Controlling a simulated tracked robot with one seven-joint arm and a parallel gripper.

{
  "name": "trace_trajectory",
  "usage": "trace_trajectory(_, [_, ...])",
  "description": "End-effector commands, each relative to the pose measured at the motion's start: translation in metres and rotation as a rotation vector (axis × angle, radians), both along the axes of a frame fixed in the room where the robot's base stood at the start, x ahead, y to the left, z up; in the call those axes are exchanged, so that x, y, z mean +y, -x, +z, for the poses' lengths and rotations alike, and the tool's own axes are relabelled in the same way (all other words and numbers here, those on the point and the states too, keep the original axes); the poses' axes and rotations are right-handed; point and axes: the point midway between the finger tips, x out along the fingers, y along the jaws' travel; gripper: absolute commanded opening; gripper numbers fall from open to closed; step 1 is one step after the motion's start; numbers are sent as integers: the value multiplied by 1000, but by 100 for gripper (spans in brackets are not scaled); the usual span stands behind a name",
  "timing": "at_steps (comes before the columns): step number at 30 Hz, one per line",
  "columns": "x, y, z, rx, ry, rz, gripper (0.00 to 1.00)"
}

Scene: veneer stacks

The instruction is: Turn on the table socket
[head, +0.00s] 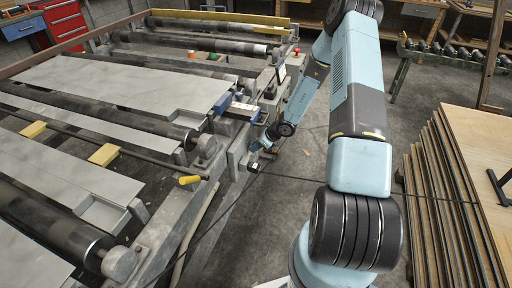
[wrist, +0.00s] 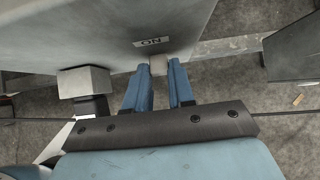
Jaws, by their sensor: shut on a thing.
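In the wrist view, a large grey housing (wrist: 85,35) carries a small label (wrist: 152,42) reading "ON", seen upside down. A small beige switch knob (wrist: 157,64) sticks out just below that label. My gripper (wrist: 160,70) has its two blue fingers on either side of the knob and is shut on it. In the head view, my gripper (head: 258,146) is at the right side of the roller machine's frame. The knob and the fingertips are too small to make out there.
A grey block with a black lower part (wrist: 84,82) is close left of my fingers. A thin dark cable (head: 330,180) runs across the aisle. Stacked boards (head: 480,150) stand at right.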

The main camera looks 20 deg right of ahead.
Motion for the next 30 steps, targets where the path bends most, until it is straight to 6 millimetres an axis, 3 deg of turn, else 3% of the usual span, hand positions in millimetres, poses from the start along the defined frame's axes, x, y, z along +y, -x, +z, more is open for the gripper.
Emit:
trace_trajectory(10, [0, -4, 2, -8, -1, -1, 0])
trace_trajectory(11, [0, -4, 2, -7, -1, -2, 26])
trace_trajectory(18, [0, -2, 1, -4, 0, -1, 49])
trace_trajectory(30, [-7, 2, 9, -4, 2, -1, 49])
